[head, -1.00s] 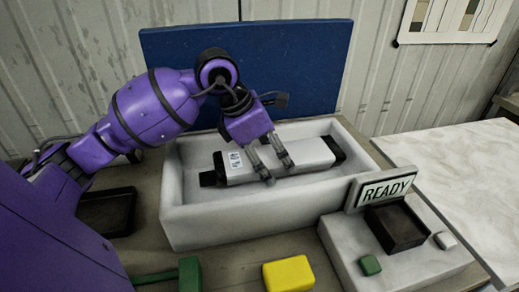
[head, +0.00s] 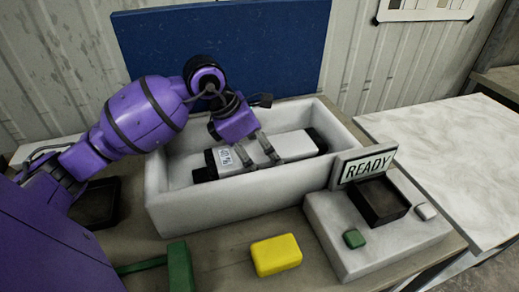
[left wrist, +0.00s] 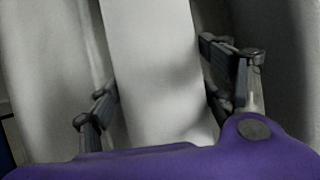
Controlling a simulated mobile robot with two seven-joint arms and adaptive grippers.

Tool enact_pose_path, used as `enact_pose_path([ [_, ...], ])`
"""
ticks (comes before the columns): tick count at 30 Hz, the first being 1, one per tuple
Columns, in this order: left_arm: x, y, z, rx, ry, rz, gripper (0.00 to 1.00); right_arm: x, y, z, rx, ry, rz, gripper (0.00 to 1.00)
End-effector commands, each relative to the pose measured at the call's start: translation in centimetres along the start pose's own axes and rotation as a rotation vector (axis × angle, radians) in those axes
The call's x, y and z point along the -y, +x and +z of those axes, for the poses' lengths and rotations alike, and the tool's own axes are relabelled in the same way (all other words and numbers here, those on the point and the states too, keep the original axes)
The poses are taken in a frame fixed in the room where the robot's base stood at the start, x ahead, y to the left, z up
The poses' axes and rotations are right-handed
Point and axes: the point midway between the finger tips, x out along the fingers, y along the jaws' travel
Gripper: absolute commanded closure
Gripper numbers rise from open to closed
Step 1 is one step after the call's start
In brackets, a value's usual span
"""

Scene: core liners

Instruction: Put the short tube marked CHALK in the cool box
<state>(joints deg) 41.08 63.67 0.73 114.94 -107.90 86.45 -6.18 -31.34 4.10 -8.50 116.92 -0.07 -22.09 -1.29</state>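A short pale tube (head: 295,146) with dark end caps lies lengthwise inside the white open box (head: 240,206), which looks like the cool box. The tube has a small label near its left end; its wording is too small to read. My left gripper (head: 262,160) reaches down into the box from above, its two fingers at the middle of the tube. In the left wrist view the tube (left wrist: 155,70) runs between the fingers, which sit close against its two sides. I cannot tell whether the tube rests on the box floor. My right gripper is not in view.
A blue panel (head: 220,50) stands behind the box. At right are a READY sign (head: 367,167) and a pale console with a dark tray (head: 378,203). A yellow block (head: 276,255) and a green piece (head: 179,268) are in front. A pale tabletop (head: 450,160) lies right.

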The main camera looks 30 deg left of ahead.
Motion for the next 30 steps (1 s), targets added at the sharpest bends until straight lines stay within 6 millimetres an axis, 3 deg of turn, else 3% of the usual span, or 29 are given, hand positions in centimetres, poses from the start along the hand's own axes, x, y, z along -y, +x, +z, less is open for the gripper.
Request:
enact_pose_path([
  [3, 0.0, -0.1, 0.0, 0.001, 0.000, 0.000, 0.10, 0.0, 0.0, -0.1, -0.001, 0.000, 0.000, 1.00],
  [16, -0.1, -0.8, 0.1, 0.001, 0.001, 0.002, 0.10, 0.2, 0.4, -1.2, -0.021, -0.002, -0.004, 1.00],
  [30, -0.1, -9.8, 0.1, -0.001, 0.001, 0.004, 0.10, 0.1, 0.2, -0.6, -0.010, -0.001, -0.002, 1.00],
])
